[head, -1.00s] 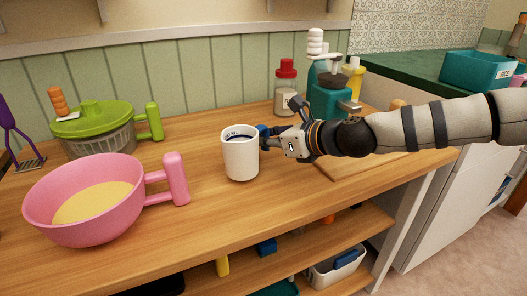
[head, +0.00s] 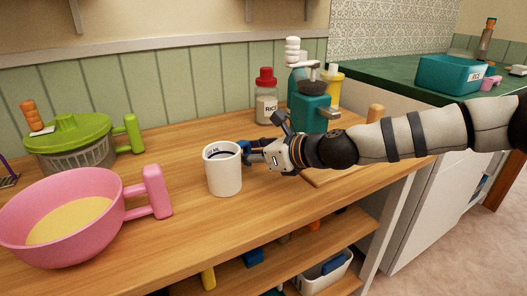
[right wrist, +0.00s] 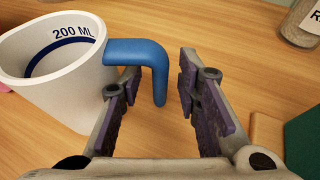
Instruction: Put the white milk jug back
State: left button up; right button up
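The white milk jug (head: 224,174) stands upright on the wooden counter. In the right wrist view the jug (right wrist: 62,80) shows a "200 ML" mark inside its rim and a blue handle (right wrist: 157,72). My right gripper (head: 256,153) is at the jug's right side, by the handle. In the right wrist view my right gripper (right wrist: 155,95) is open, with the handle's hanging part between its fingers and gaps on both sides. My left gripper is not in view.
A pink bowl (head: 78,190) with yellow contents is left of the jug, with a green-lidded container (head: 80,138) behind it. A rice jar (head: 265,98) and teal appliance (head: 308,112) stand behind my right arm. A board (head: 330,177) lies below the arm. Shelves are underneath.

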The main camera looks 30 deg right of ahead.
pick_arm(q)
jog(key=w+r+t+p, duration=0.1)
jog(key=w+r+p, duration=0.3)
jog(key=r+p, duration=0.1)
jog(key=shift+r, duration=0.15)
pick_arm(e)
jog(key=v, duration=1.1)
jog(key=shift+s+d, duration=0.1)
jog(key=shift+s, duration=0.1)
jog(key=o, duration=1.6)
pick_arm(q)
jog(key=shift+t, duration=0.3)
pick_arm(e)
jog(key=shift+r, duration=0.15)
